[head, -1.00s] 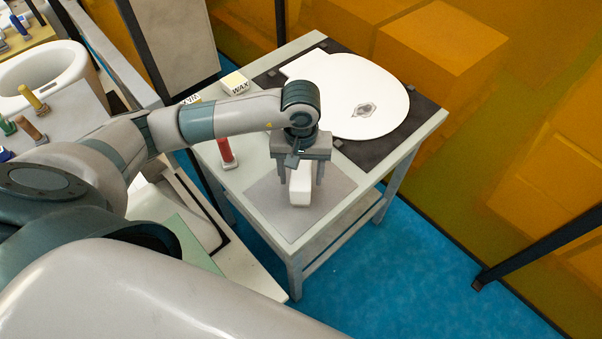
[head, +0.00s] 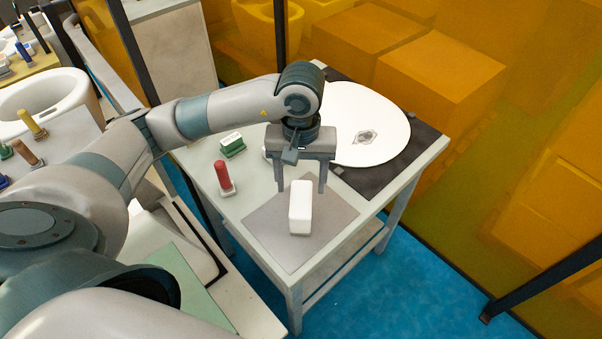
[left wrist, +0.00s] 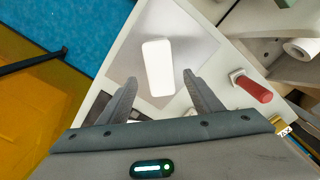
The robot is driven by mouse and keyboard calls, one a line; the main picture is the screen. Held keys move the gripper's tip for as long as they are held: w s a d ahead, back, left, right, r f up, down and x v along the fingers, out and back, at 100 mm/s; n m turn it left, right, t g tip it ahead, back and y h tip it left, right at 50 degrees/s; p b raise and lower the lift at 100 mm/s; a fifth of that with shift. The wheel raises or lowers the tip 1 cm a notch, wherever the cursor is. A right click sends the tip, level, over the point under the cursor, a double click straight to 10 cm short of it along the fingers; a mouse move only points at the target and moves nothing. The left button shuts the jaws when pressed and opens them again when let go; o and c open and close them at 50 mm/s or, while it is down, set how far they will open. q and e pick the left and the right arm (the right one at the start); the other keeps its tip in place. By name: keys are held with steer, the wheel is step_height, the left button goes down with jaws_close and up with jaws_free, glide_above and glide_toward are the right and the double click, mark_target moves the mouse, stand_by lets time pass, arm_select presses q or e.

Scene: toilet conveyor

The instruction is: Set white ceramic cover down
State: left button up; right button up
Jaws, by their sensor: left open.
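The white ceramic cover (head: 300,207) is a small rounded white block. It rests on the grey mat (head: 264,222) at the near end of the table. My left gripper (head: 301,189) is open and empty, raised above and behind the cover in the head view. In the left wrist view the cover (left wrist: 158,68) lies ahead of the two spread fingers (left wrist: 158,88), apart from them. My right gripper is in neither view.
A large white toilet lid (head: 385,125) with a grey mark lies on a dark mat (head: 416,158) at the back. Blue floor lies beyond the table's right edge.

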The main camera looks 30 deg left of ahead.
arm_select(q)
steer(key=shift+r+b, duration=0.45)
steer(key=shift+r, duration=1.55)
steer(key=shift+d+f, duration=0.1)
